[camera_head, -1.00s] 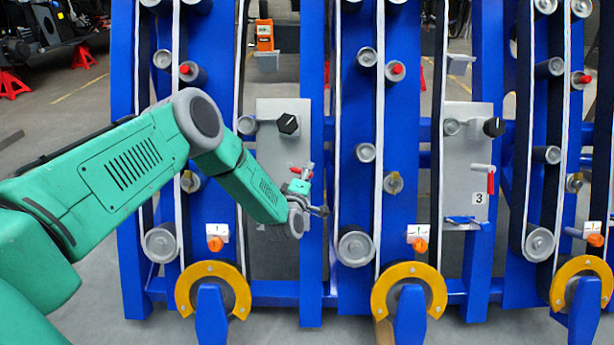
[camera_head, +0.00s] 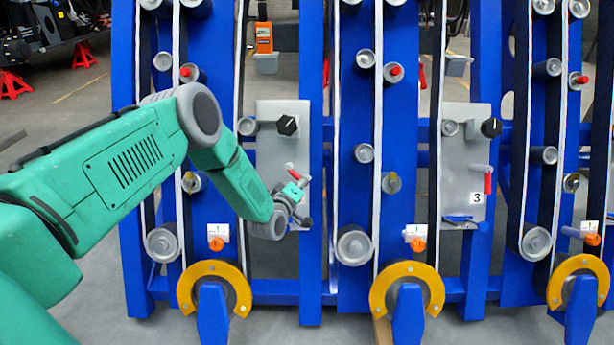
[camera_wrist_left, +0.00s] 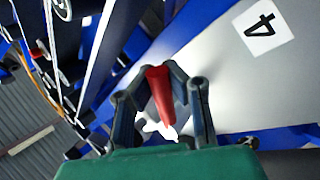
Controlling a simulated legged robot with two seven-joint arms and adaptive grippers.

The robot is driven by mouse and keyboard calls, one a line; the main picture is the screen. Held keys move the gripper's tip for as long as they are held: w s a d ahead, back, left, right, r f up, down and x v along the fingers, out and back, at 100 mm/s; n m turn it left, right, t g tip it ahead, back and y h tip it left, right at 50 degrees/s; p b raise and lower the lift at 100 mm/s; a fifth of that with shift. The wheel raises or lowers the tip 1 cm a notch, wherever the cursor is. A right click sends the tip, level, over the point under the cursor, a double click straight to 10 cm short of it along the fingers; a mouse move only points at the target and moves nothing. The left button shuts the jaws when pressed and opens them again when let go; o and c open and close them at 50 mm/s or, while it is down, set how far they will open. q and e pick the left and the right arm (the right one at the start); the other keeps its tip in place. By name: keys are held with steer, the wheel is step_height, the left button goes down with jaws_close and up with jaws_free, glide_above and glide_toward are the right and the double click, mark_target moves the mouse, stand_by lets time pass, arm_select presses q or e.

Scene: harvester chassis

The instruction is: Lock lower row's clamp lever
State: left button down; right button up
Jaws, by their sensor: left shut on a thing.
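The clamp lever has a red handle (camera_wrist_left: 160,92) and a white base (camera_wrist_left: 156,127). In the left wrist view the handle lies between my left gripper's fingers (camera_wrist_left: 162,80), which are shut on it. In the head view my left gripper (camera_head: 291,192) is at the lower part of the left grey plate (camera_head: 268,165). It partly hides the lever, whose red part (camera_head: 291,170) shows just above it. The plate carries a "4" label (camera_wrist_left: 263,32) in the wrist view. My right gripper is not in view.
A black knob (camera_head: 287,125) sits higher on the same plate. Blue uprights (camera_head: 311,250) stand close beside it, with rollers and belts around. A second plate (camera_head: 464,160) marked "3" has its own red-handled lever (camera_head: 488,182). Yellow rings (camera_head: 243,290) stand below.

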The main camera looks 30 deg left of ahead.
arm_select(q)
steer(key=m, duration=0.1)
steer(key=s+a+m+g+h+p, duration=0.1)
steer(key=m, duration=0.1)
steer(key=shift+f, duration=0.4)
steer(key=shift+s+a+f+m+g+h+p, duration=0.2)
steer(key=shift+s+a+m+g+h+p, duration=0.35)
steer(key=shift+m, duration=0.8)
steer(key=shift+s+a+f+m+g+h+p, duration=0.15)
steer(key=shift+s+a+m+g+h+p, duration=0.2)
steer(key=shift+m+g+p, duration=0.75)
steer(key=shift+s+a+f+m+g+h+p, duration=0.2)
steer(key=shift+s+a+m+g+h+p, duration=0.3)
steer(key=shift+m, duration=1.15)
steer(key=shift+w+a, duration=0.1)
steer(key=shift+w, duration=0.05)
steer(key=c, duration=1.7)
jaws_free()
steer(key=shift+o, duration=1.1)
steer(key=shift+f, duration=0.15)
